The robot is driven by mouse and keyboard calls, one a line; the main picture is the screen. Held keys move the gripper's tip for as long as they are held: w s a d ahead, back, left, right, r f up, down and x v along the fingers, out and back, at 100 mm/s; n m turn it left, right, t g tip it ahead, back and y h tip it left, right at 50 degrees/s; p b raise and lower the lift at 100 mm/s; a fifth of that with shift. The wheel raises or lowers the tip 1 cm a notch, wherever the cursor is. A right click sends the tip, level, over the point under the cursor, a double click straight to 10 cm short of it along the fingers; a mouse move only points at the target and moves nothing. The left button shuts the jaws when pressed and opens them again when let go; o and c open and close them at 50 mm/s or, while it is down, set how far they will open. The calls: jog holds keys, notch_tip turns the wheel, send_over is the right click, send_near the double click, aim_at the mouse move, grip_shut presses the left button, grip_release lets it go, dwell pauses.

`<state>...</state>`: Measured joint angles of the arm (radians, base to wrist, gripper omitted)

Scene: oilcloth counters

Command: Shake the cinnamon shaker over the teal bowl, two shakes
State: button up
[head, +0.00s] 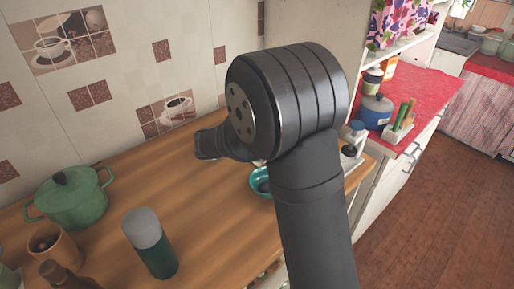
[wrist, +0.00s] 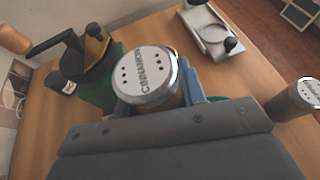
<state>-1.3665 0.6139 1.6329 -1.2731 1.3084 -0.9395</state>
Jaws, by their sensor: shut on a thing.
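The cinnamon shaker (wrist: 146,76) shows in the wrist view, its pale, holed lid lettered "CINNAMON" and facing the camera. My gripper (wrist: 157,88) is shut on it, with blue fingers at either side. The shaker's lower body is mostly hidden. The teal bowl (head: 260,183) stands on the wooden counter in the head view, partly hidden behind my arm. A sliver of teal shows beside the right finger in the wrist view. The head view hides my fingers and the shaker behind my arm, so their height over the bowl cannot be told.
A green lidded pot (head: 70,199), a wooden cup (head: 53,248) and a grey-capped green bottle (head: 150,243) stand at the left on the counter (head: 205,215). Another lettered shaker (wrist: 297,97) stands right in the wrist view; a metal device (wrist: 207,32) lies behind.

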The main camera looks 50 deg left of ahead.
jog(key=s+d+f+g, duration=0.1)
jog(key=s+g, duration=0.1)
jog(key=s+d+f+g, duration=0.1)
jog(key=s+d+g, duration=0.2)
jog(key=s+d, duration=0.1)
jog(key=shift+s+f+n+g, duration=0.3)
jog(key=shift+s+f+g, duration=0.05)
jog(key=shift+f+g, duration=0.05)
jog(key=f+g, duration=0.1)
jog(key=s+f+g, duration=0.1)
jog(key=f+g, duration=0.1)
jog(key=s+f+g, duration=0.1)
jog(key=shift+f+g+y, duration=0.3)
jog(key=shift+f+g, duration=0.05)
jog(key=shift+g, duration=0.05)
jog(key=shift+s+d+f+g, duration=0.1)
jog(key=shift+s+f+g, duration=0.25)
jog(key=shift+f+g, duration=0.3)
jog(key=r+g, duration=0.1)
jog(key=g, duration=0.1)
jog(key=s+g, duration=0.1)
jog(key=g, duration=0.1)
jog(key=shift+s+r+n, duration=0.1)
jog(key=shift+r+n, duration=0.25)
jog(key=shift+n, duration=0.05)
jog(key=r+g, duration=0.1)
jog(key=g, duration=0.1)
jog(key=r+g, duration=0.1)
jog(key=g, duration=0.1)
jog(key=shift+s, duration=0.35)
